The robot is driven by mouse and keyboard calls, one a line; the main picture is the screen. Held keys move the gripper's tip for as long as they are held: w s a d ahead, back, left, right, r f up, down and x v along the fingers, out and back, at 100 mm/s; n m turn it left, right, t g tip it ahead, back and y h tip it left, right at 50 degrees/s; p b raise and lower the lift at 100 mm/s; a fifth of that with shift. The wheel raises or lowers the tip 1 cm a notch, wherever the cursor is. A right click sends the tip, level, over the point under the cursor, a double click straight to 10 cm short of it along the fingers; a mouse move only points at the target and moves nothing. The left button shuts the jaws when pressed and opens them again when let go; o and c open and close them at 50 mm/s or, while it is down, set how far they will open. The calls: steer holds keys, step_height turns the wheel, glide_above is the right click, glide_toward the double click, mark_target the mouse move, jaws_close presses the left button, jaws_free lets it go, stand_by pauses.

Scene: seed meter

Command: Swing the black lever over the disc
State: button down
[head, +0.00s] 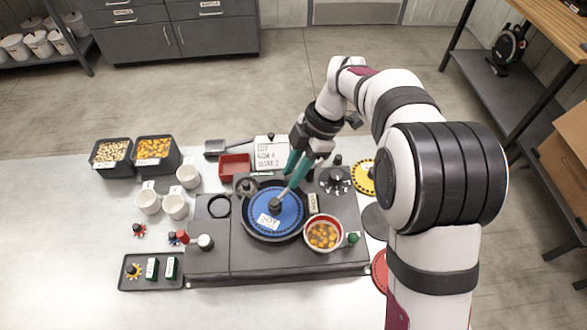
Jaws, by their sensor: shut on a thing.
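The blue disc (288,222) lies in a round dark seat on the dark grey seed meter (250,261), with a white label on it. My gripper (283,192) has teal fingers and reaches down from the upper right over the disc. Its tips are closed at the black knob (275,205) near the middle of the disc. A dark round part (246,187) sits at the upper left rim of the disc; it may be the black lever, but I cannot tell for sure. My fingers hide part of the disc's upper edge.
A red-rimmed bowl of orange seeds (323,235) stands right of the disc. White cups (175,206) and seed bins (154,150) are at left. A yellow disc (363,178) lies at right.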

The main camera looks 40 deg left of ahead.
steer(key=c, duration=0.7)
jaws_free()
steer(key=shift+o, duration=0.2)
steer(key=v, duration=1.5)
steer(key=shift+r, duration=0.4)
steer(key=shift+w+d, duration=0.1)
steer(key=shift+d, duration=0.05)
steer(key=s+d+r+m+t, duration=0.1)
steer(key=s+d+m, duration=0.2)
steer(key=d+m, duration=0.65)
steer(key=s+d+m+t, duration=0.1)
steer(key=s+d+m, duration=0.1)
steer(key=d+m, duration=0.7)
steer(key=s+d+f+m+t, duration=0.1)
steer(key=s+d+f+m, duration=0.3)
steer(key=s+m, duration=0.3)
steer(key=s+d+f+m, duration=0.5)
steer(key=s+d+m, duration=0.2)
steer(key=m, duration=0.3)
steer(key=shift+t, duration=0.4)
